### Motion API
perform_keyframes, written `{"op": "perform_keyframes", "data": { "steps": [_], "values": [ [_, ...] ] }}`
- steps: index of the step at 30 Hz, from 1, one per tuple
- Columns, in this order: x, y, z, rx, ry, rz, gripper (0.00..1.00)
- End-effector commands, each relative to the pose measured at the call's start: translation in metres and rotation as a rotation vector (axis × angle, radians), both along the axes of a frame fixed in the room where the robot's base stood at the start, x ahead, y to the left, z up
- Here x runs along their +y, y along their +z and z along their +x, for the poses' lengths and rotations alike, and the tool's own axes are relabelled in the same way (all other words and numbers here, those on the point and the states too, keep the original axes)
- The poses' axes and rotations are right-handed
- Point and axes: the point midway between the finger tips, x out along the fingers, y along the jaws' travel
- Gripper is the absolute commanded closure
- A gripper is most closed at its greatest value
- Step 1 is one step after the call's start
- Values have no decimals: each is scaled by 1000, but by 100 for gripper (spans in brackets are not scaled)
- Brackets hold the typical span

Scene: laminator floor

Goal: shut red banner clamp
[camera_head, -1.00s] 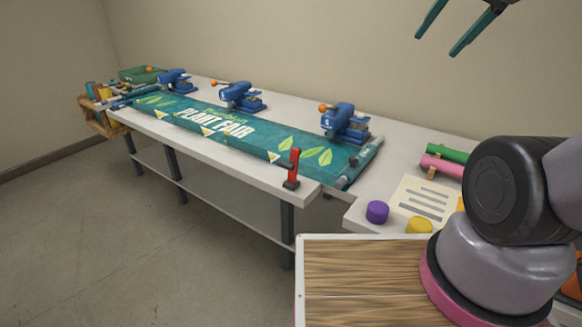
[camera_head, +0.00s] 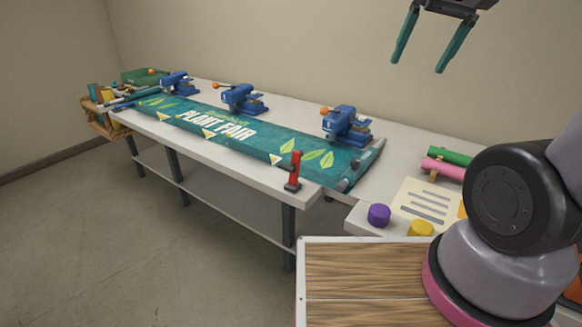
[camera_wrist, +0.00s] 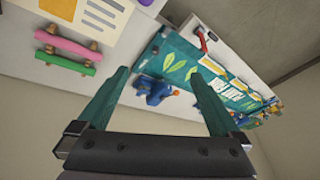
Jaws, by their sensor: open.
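The red banner clamp (camera_head: 295,171) stands upright at the front edge of the table, by the right end of the green Plant Fair banner (camera_head: 240,132). Its red lever points up. In the wrist view the clamp (camera_wrist: 202,40) shows at the upper right, beside the banner (camera_wrist: 210,75). My gripper (camera_head: 420,52) is open and empty, high up near the wall, well above and to the right of the clamp. In the wrist view its two teal fingers (camera_wrist: 158,98) are spread apart with nothing between them.
Several blue presses with orange knobs (camera_head: 346,124) stand along the banner's back edge. Pink (camera_head: 442,167) and green (camera_head: 449,154) rolls, a paper sheet (camera_head: 425,199), a purple knob (camera_head: 379,214) and a yellow knob (camera_head: 421,229) are at the right. Air above the table is clear.

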Motion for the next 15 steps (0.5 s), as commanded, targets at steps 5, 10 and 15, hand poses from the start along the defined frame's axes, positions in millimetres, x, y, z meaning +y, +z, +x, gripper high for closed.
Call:
{"op": "perform_keyframes", "data": {
  "steps": [5, 10, 15],
  "values": [
    [25, -40, 30, 167, 230, -180, 0],
    [50, -79, 53, 295, 443, -373, 0],
    [80, -122, 73, 406, 655, -592, 0]
  ]
}}
